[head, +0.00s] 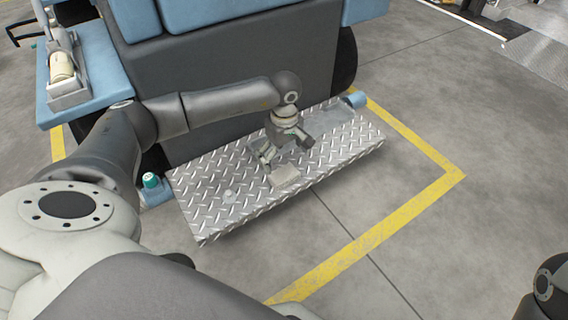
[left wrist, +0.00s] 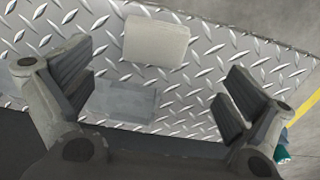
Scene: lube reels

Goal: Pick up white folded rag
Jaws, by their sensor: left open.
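A pale, off-white folded rag (head: 286,178) lies flat on the diamond-plate step, just in front of my left gripper. It also shows as a light rectangular pad in the left wrist view (left wrist: 156,42), at the top middle. My left gripper (head: 268,160) is low over the step, with its fingers spread and nothing between them touching. In the left wrist view the rag lies beyond the open fingers (left wrist: 155,88), not between them. My right gripper is not in view.
The metal diamond-plate step (head: 205,205) juts from the grey and blue machine (head: 230,60). A grey flat rectangle (left wrist: 122,101) lies on the plate nearer the fingers. A teal-capped item (head: 150,181) stands at the step's left end.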

